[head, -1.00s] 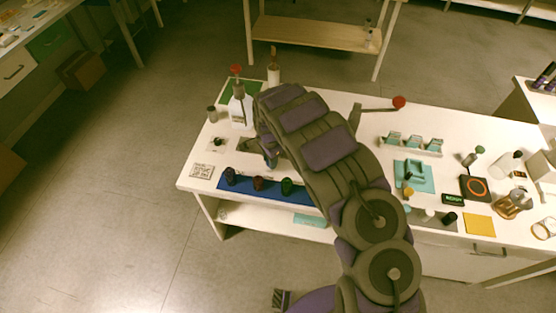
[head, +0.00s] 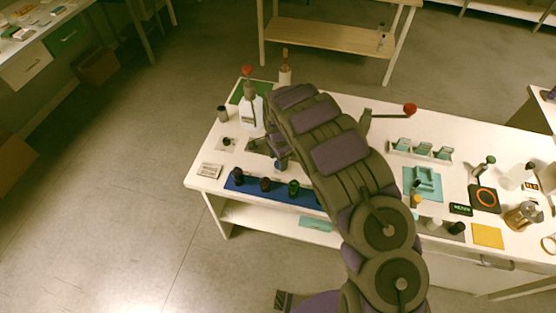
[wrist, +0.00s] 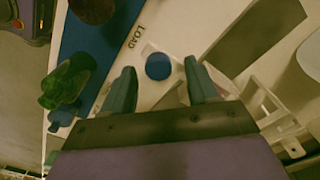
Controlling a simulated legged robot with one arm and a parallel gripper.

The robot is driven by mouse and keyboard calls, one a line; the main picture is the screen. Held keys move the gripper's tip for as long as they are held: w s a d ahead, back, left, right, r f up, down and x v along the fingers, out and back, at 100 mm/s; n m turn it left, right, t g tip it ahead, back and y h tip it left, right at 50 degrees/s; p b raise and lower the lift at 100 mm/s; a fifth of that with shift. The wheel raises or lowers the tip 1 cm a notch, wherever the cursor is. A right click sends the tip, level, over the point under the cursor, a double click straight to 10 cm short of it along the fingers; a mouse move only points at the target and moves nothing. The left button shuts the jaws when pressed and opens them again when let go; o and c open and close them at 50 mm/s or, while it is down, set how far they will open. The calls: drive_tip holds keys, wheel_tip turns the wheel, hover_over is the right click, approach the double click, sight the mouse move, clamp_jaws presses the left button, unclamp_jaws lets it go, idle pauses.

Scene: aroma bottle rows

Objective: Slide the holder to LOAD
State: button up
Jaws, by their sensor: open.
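In the wrist view, a round blue knob or cap (wrist: 158,66) lies between the two fingertips of my gripper (wrist: 160,80). My gripper is open, with a visible gap on each side of the blue piece. A pale frame that looks like the holder (wrist: 172,98) shows below the blue piece, partly hidden by my fingers. A dark upside-down label that seems to read LOAD (wrist: 136,36) is on the white surface just above and left of the blue piece. In the head view, my gripper (head: 277,152) is low over the left table, mostly hidden by my arm.
A blue mat (head: 248,183) with several dark bottles, including a green one (wrist: 66,84), lies close left of my gripper. A white pump bottle (head: 250,112) stands behind. A red-knobbed lever (head: 410,109) and a teal tray (head: 408,182) are to the right.

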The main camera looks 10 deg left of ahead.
wheel_tip(320, 180, up, 16)
drive_tip(key=p, duration=0.3)
drive_tip(key=shift+r, duration=0.1)
idle(0.3)
drive_tip(key=s+d+r+n, duration=0.1)
drive_tip(key=s+d+r, duration=0.35)
drive_tip(key=d, duration=0.25)
drive_tip(key=s+d+r+n+h, duration=0.1)
drive_tip(key=s+d+r, duration=0.2)
drive_tip(key=d+r, duration=0.25)
drive_tip(key=s+d+r+n, duration=0.1)
drive_tip(key=s+d+r, duration=0.3)
drive_tip(key=d, duration=0.3)
drive_tip(key=s+d+r+n+g, duration=0.1)
drive_tip(key=s+d+n, duration=0.2)
drive_tip(key=s, duration=1.1)
drive_tip(key=s+d+r+n+y, duration=0.1)
drive_tip(key=s+d+n, duration=0.2)
drive_tip(key=s, duration=1.2)
drive_tip(key=shift+d+g, duration=0.4)
drive_tip(key=shift+d, duration=0.5)
drive_tip(key=shift+r, duration=0.1)
